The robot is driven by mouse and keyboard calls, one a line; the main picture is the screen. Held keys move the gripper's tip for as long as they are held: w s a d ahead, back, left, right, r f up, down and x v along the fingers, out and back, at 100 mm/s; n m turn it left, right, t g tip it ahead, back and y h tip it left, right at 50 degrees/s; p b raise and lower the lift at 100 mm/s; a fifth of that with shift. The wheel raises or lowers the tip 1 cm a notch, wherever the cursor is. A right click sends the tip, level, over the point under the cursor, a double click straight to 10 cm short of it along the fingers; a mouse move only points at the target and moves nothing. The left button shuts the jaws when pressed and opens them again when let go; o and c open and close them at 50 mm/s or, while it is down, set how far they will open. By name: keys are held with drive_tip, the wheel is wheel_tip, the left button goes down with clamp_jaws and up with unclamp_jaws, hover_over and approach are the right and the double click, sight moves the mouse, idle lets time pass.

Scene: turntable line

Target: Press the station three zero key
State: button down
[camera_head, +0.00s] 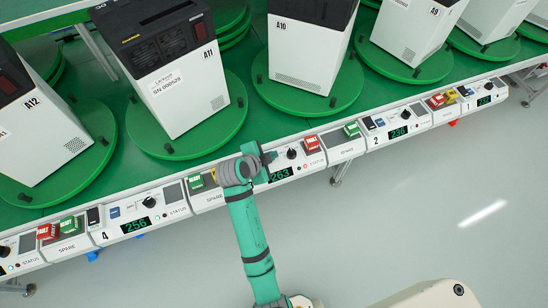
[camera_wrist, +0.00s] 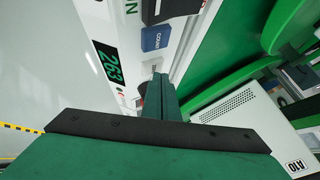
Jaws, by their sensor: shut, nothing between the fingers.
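Station three's panel has a green 263 display (camera_head: 280,174), which also shows in the wrist view (camera_wrist: 106,65). In the wrist view a blue key (camera_wrist: 156,39) that seems to read COUNT lies beyond my fingertips, with a dark key (camera_wrist: 160,10) past it at the top edge. I cannot read a zero label on either. My gripper (camera_head: 268,158) is over this panel, hiding its keys in the head view. In the wrist view its fingers (camera_wrist: 161,78) are shut and empty, beside a partly hidden black knob (camera_wrist: 141,91). No contact with a key is visible.
The station four panel (camera_head: 136,225) is to the left and the station two panel (camera_head: 398,132) to the right. White machines, such as A10 (camera_head: 306,50) and A11 (camera_head: 185,85), stand on green turntables behind. The floor in front is clear.

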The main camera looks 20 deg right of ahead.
drive_tip(key=shift+f, duration=0.4)
idle(0.8)
drive_tip(key=shift+r, duration=0.85)
drive_tip(key=shift+r, duration=2.5)
